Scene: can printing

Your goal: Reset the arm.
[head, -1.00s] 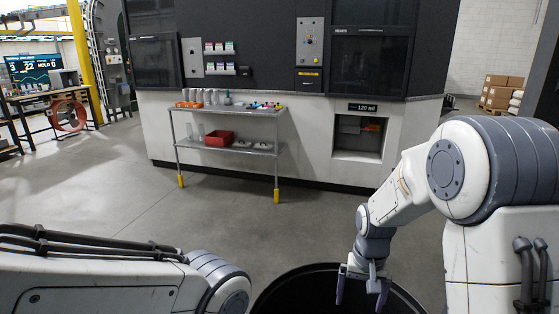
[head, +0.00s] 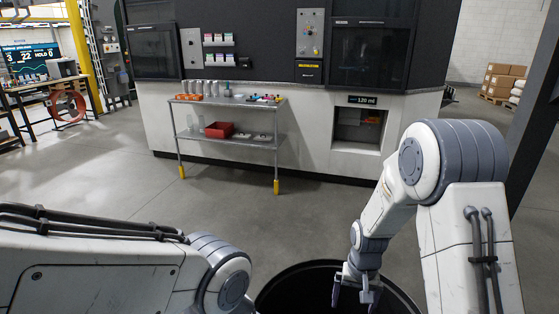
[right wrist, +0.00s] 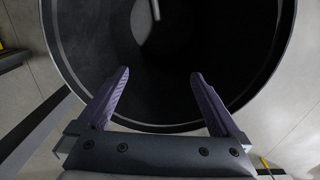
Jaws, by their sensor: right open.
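My right gripper (head: 354,300) hangs down over the open mouth of a round black bin (head: 272,287) at the bottom of the head view. Its two purple fingers are apart with nothing between them. In the right wrist view the spread fingertips (right wrist: 159,74) point over the bin's dark inside, and the bin's rim (right wrist: 53,45) curves around them. A pale streak shows deep in the bin; I cannot tell what it is. My left arm lies across the lower left of the head view, and its gripper is out of frame.
A metal cart (head: 232,145) with several cups, small coloured items and a red tray (head: 219,130) stands before a large machine (head: 310,120). The machine has an open bay (head: 358,130). A dark post (head: 535,110) rises at the right. Grey floor lies clear ahead.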

